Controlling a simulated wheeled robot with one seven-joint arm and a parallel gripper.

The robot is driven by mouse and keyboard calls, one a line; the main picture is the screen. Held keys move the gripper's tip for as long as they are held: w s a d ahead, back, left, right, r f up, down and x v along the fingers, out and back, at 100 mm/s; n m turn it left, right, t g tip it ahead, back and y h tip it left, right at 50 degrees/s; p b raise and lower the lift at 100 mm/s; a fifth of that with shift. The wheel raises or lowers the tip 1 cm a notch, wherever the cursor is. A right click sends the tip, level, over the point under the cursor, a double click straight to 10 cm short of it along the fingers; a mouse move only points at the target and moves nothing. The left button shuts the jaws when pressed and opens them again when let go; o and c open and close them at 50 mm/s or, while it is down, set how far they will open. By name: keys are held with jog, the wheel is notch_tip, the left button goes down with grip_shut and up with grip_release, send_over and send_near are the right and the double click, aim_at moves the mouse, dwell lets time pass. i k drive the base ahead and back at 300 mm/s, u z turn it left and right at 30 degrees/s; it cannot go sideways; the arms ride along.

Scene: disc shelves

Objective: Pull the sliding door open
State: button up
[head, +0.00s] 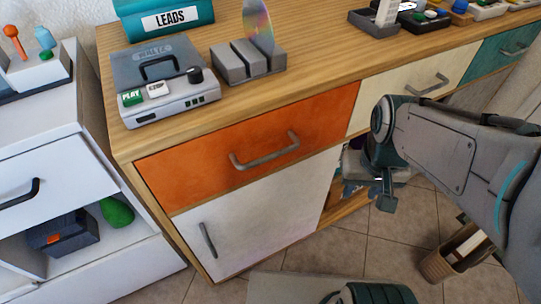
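The sliding door (262,215) is a plain white panel low on the wooden cabinet, below an orange drawer. It has a dark vertical handle (208,240) near its left edge. The panel covers the left part of the lower front, and an open space with a wooden shelf floor (345,208) shows to its right. My arm reaches in from the right. My gripper (364,187) is in front of that open space, right of the door and well away from the handle. Its fingers are small and partly hidden, so their opening cannot be made out.
The orange drawer (240,148) has a protruding grey handle (265,152). A disc player (163,80) and a disc stand (247,62) sit on the cabinet top. A white cabinet (70,190) stands at the left. A bin (455,258) stands on the tiled floor at right.

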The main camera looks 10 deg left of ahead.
aim_at(228, 234)
jog(key=k, duration=0.6)
jog(key=u, duration=0.6)
jog(key=i, duration=0.55)
jog(key=k, duration=0.5)
jog(key=z, duration=1.25)
jog(key=k, duration=1.15)
jog(key=u, duration=1.2)
jog(key=i, duration=0.5)
